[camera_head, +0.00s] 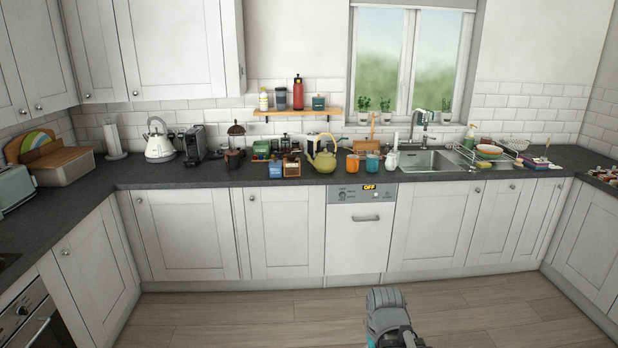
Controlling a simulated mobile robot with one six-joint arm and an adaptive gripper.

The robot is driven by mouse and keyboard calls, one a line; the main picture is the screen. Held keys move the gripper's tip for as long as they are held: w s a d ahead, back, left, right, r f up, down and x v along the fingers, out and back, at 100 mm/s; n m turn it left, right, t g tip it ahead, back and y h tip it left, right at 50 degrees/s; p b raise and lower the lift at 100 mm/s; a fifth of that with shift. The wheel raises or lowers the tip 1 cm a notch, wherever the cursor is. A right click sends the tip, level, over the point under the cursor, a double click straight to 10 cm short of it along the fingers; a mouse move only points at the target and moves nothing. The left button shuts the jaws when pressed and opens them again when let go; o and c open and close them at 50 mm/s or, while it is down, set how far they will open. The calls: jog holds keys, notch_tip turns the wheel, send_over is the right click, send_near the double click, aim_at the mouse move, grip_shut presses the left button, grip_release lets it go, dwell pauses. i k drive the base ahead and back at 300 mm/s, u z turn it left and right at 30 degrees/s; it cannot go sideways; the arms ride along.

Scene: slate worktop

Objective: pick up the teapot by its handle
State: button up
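The teapot (325,161) is yellow-green with a rounded body. It stands upright on the slate worktop (440,178), near its front edge and above the dishwasher. Its spout points left and its handle arches over the top; the handle is small at this distance. A grey and teal part of my own arm shows at the bottom edge, low over the floor and well apart from the teapot. My gripper's fingers cannot be made out in this view.
Orange and teal mugs (372,163) and a white jug (391,160) stand right of the teapot. Small boxes (291,167) stand close on its left. The sink (428,161) lies farther right. A wall shelf (297,112) with bottles is behind. The wooden floor (240,318) is clear.

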aim_at(323, 165)
jog(key=u, duration=0.05)
jog(key=i, duration=2.25)
jog(key=z, duration=0.3)
jog(key=i, duration=1.05)
jog(key=z, duration=0.2)
